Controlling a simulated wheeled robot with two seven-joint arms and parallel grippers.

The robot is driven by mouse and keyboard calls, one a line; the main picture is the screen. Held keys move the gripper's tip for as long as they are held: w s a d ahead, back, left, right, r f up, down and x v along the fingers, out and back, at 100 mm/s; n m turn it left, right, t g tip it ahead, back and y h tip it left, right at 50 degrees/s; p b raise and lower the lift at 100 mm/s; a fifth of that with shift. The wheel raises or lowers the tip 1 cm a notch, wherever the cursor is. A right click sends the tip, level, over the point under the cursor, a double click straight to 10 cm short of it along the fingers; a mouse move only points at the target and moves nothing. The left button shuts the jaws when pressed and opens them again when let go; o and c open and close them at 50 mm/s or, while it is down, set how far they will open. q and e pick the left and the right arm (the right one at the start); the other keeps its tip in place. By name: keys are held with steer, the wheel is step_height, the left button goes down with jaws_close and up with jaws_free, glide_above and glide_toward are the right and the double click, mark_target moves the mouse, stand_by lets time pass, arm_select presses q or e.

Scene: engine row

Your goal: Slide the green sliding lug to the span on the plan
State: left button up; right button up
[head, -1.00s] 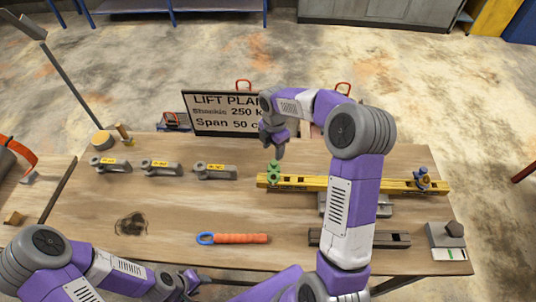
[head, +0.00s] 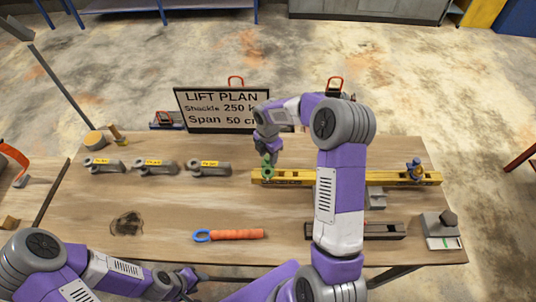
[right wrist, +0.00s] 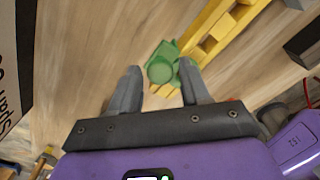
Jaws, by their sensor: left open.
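The yellow beam (head: 390,178) lies across the right half of the table. The green sliding lug (head: 268,172) sits near its left end, and a blue lug (head: 415,170) sits near its right end. My right gripper (head: 268,155) is just above the green lug. In the right wrist view my right gripper (right wrist: 160,80) is open, and the green lug (right wrist: 160,68) shows between and just beyond its fingertips; I cannot tell whether they touch. My left gripper (head: 187,283) is low at the table's front edge, away from the beam. My right arm hides the beam's middle.
The lift plan sign (head: 220,110) reads span 50 cm, with its right edge partly hidden. Several grey shackles with yellow labels, one of them a shackle (head: 208,169), stand left of the beam. An orange-handled tool (head: 235,234) and a dark bar (head: 385,230) lie in front.

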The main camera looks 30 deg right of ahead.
jaws_close()
steer(key=d, duration=0.1)
steer(key=s+d, duration=0.2)
steer(key=d, duration=0.1)
steer(key=shift+s+d+p, duration=0.1)
steer(key=shift+s+p, duration=0.15)
steer(key=shift+p, duration=0.1)
steer(key=shift+o, duration=1.4)
jaws_free()
steer(key=shift+r, duration=0.1)
step_height(320, 180, up, 8)
steer(key=shift+f, duration=0.25)
